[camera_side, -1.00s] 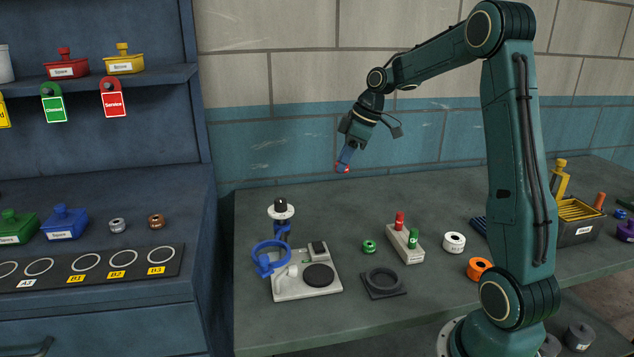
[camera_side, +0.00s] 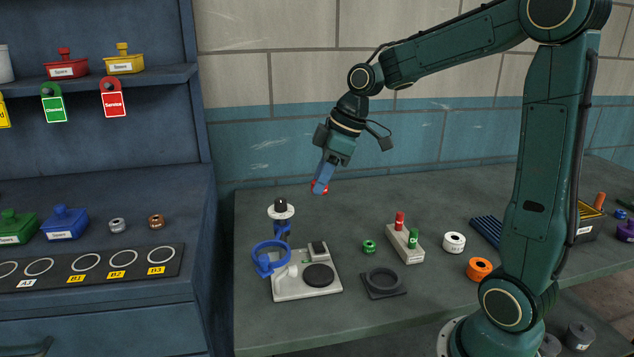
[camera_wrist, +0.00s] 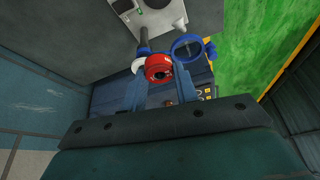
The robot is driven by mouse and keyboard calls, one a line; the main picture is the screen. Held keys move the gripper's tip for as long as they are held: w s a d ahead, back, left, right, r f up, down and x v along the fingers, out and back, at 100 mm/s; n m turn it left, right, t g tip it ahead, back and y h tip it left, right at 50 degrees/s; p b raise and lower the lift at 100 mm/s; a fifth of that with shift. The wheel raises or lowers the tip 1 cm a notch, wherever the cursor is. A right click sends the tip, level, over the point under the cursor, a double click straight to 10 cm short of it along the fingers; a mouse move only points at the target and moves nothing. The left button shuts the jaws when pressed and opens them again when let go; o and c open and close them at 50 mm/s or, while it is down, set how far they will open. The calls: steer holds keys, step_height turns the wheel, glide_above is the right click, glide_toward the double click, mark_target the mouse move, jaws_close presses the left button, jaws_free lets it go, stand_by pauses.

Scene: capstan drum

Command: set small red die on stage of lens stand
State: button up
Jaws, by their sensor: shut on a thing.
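My gripper (camera_side: 321,185) is shut on the small red die (camera_side: 320,188), which pokes out between the blue fingertips. In the wrist view the red die (camera_wrist: 159,67) is round with a dark hole, held between the two fingers. The lens stand (camera_side: 284,287) is a pale base with a black round stage (camera_side: 318,275), a blue ring lens (camera_side: 270,258) and a post with a white collar and black knob (camera_side: 281,207). The die is in the air, above and behind the stand in the side view. The stage looks empty.
A dark square plate with a ring (camera_side: 383,282) lies right of the stand. A green ring (camera_side: 369,246), a block with red and green pegs (camera_side: 405,243), a white roll (camera_side: 454,243) and an orange roll (camera_side: 479,269) sit farther right. A blue cabinet (camera_side: 100,260) stands at left.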

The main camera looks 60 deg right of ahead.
steer(key=shift+s+a, duration=0.35)
steer(key=shift+a, duration=0.35)
glide_above(314, 273)
steer(key=s, duration=0.1)
steer(key=f, duration=1.6)
steer(key=shift+s+d, duration=0.1)
steer(key=shift+d, duration=0.25)
steer(key=shift+f, duration=0.15)
steer(key=shift+f, duration=1.8)
steer(key=shift+f, duration=0.15)
steer(key=o, duration=1.1)
steer(key=shift+c, duration=0.2)
steer(key=v, duration=1.2)
